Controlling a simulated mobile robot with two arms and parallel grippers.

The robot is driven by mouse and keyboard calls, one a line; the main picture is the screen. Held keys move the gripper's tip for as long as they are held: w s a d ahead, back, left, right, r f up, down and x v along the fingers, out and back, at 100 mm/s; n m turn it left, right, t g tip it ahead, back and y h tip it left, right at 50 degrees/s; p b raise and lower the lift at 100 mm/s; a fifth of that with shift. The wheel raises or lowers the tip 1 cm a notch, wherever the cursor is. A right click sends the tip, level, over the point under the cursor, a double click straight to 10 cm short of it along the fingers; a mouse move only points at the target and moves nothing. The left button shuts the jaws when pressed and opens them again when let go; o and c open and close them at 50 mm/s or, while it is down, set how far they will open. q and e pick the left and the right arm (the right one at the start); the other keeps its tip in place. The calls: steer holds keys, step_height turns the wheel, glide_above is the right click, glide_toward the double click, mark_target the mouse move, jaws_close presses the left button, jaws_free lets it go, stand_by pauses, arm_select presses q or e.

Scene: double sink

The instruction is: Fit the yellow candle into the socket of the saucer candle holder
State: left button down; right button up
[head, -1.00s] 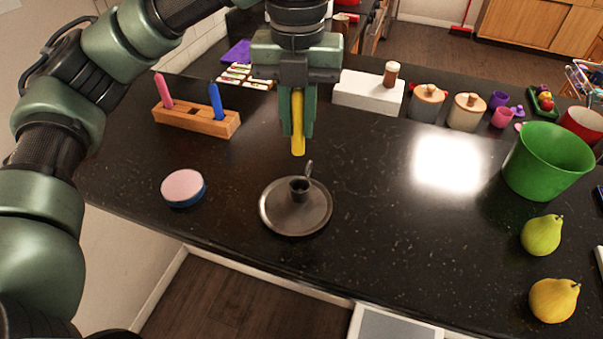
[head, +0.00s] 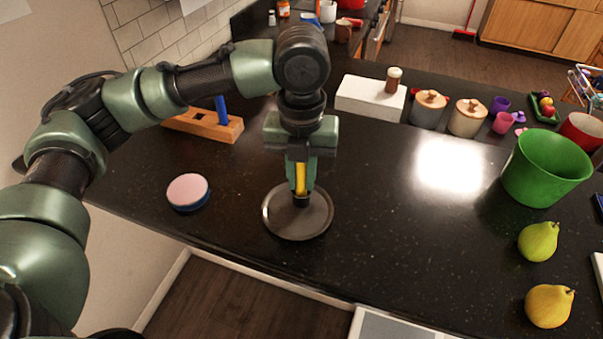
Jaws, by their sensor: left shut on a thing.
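The yellow candle (head: 300,178) is upright between the fingers of my left gripper (head: 301,187), which is shut on it. The dark saucer candle holder (head: 298,226) lies flat on the black counter directly below. The candle's lower end is at the holder's socket (head: 301,202). The fingers hide part of both, so I cannot tell whether the end is inside the socket or just above it. The holder's handle is hidden behind the gripper. My right gripper is not in view.
A pink-topped round tin (head: 188,191) sits left of the holder. A wooden block with a blue candle (head: 222,110) stands behind it, partly covered by my arm. A green bucket (head: 547,165) and two pears (head: 538,241) are at the right. The counter right of the holder is clear.

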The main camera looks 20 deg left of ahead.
arm_select(q)
steer(key=c, duration=1.3)
jaws_free()
steer(key=shift+f, duration=0.1)
steer(key=shift+r, duration=0.55)
step_height(320, 180, up, 11)
steer(key=shift+r+b, duration=0.1)
steer(key=shift+b, duration=0.55)
